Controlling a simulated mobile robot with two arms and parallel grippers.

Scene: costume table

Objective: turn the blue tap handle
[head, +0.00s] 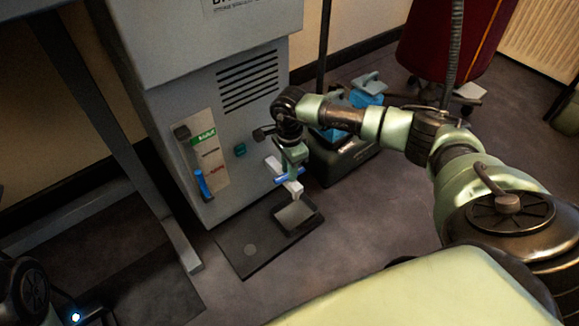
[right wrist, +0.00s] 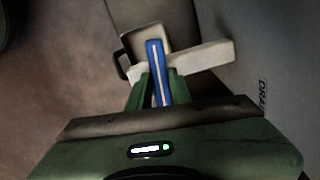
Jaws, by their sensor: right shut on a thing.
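The blue tap handle (head: 281,181) sits on a white tap (head: 273,165) at the front of the grey machine. In the right wrist view the handle (right wrist: 155,62) is a narrow blue lever with a pale stripe, in front of the white tap body (right wrist: 205,57). My right gripper (head: 290,166) comes down onto the tap from above. Its green fingers (right wrist: 158,92) are shut on the handle, one on each side. The fingers hide part of the handle and tap in the head view. My left gripper is not seen; only dark parts of my left arm show at the lower left.
A black tray with a grey inset (head: 296,215) lies on the floor below the tap. The grey machine (head: 240,95) has a panel with another blue lever (head: 203,186). A dark case with blue items (head: 340,158) stands right of the tap. A grey table leg (head: 180,240) is at left.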

